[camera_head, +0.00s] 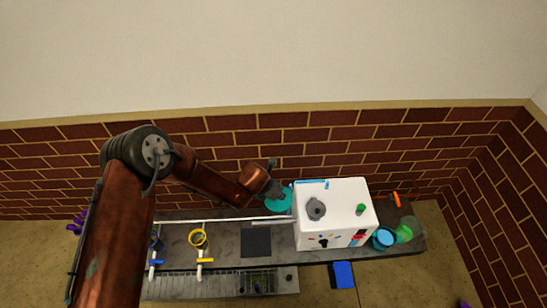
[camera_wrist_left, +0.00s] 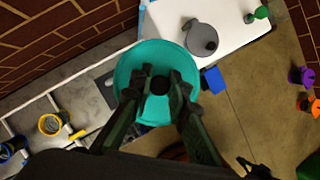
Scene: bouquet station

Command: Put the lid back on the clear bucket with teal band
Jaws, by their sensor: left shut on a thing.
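My left gripper (camera_head: 274,193) is shut on the dark knob of a round teal lid (camera_head: 284,204). The wrist view shows the lid (camera_wrist_left: 150,55) with its knob between the fingertips of my left gripper (camera_wrist_left: 160,86). The lid is held up beside the left side of the white box, apart from any bucket. A bucket with a teal-blue band (camera_head: 384,238) stands at the right end of the bench, beyond the white box; its top looks open. It cannot be made out in the wrist view. My right gripper is not in view.
The white box (camera_head: 335,228) with a grey round piece (camera_head: 316,208) on top stands between lid and teal-banded bucket. A green item (camera_head: 405,231) is beside that bucket. A yellow-rimmed bucket (camera_head: 199,238) is at left. A blue block (camera_head: 342,275) is at the front edge.

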